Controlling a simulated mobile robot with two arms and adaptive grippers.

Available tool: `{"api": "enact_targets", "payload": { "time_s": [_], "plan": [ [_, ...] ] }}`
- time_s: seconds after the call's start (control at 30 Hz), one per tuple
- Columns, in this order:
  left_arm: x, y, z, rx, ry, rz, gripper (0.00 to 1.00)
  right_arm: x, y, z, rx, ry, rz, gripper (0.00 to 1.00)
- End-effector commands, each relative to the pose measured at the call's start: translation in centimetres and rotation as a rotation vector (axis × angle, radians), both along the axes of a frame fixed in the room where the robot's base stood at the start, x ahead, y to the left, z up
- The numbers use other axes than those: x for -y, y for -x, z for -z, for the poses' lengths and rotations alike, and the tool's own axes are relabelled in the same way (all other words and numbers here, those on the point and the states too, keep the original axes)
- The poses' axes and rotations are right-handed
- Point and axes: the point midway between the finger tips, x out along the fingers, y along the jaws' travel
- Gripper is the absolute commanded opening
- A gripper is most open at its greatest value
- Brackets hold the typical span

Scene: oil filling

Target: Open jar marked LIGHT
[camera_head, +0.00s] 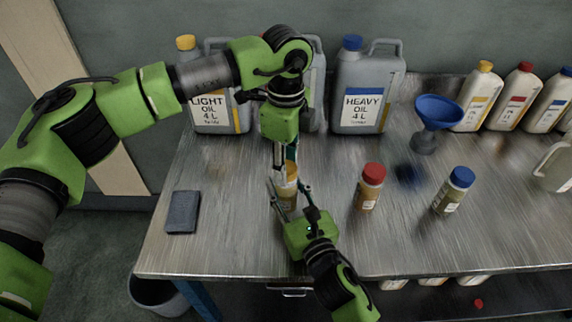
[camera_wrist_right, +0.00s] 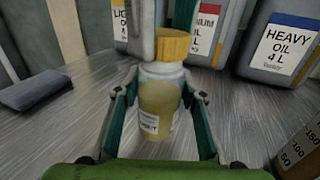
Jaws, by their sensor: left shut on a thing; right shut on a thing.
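The jar (camera_head: 286,202) with a yellow lid (camera_head: 287,172) stands upright near the table's front. Its small label is partly legible in the right wrist view (camera_wrist_right: 157,105). My left gripper (camera_head: 284,164) points down from above and is shut on the yellow lid; its fingers also show in the right wrist view. My right gripper (camera_head: 288,190) reaches in from the front and is shut around the jar's body. In the right wrist view the lid (camera_wrist_right: 173,46) sits at the jar's top, slightly right of centre. I cannot tell whether it is loose.
Jars with a red lid (camera_head: 368,186) and a blue lid (camera_head: 454,190) stand to the right. A blue funnel (camera_head: 438,112) is behind them. Large LIGHT (camera_head: 212,115) and HEAVY (camera_head: 364,95) canisters line the back.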

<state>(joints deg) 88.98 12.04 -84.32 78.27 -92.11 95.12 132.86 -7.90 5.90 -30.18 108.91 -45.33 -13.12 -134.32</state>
Motion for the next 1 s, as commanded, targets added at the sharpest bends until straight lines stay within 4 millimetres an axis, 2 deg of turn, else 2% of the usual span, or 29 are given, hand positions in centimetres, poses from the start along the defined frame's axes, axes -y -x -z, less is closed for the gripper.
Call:
{"api": "enact_targets", "payload": {
  "time_s": [0.4, 0.83, 1.0],
  "plan": [
    [0.0, -0.1, -1.6, 0.003, 0.0, -0.001, 0.07, 0.0, 0.0, 0.0, 0.0, 0.0, 0.0, 0.0],
    [0.0, 0.0, -1.9, 0.001, 0.0, 0.0, 0.07, 0.0, 0.0, 0.0, 0.0, 0.0, 0.0, 0.0],
    [0.0, -0.1, -3.5, 0.003, 0.0, 0.0, 0.07, 0.0, 0.0, 0.0, 0.0, 0.0, 0.0, 0.0]
  ]
}}
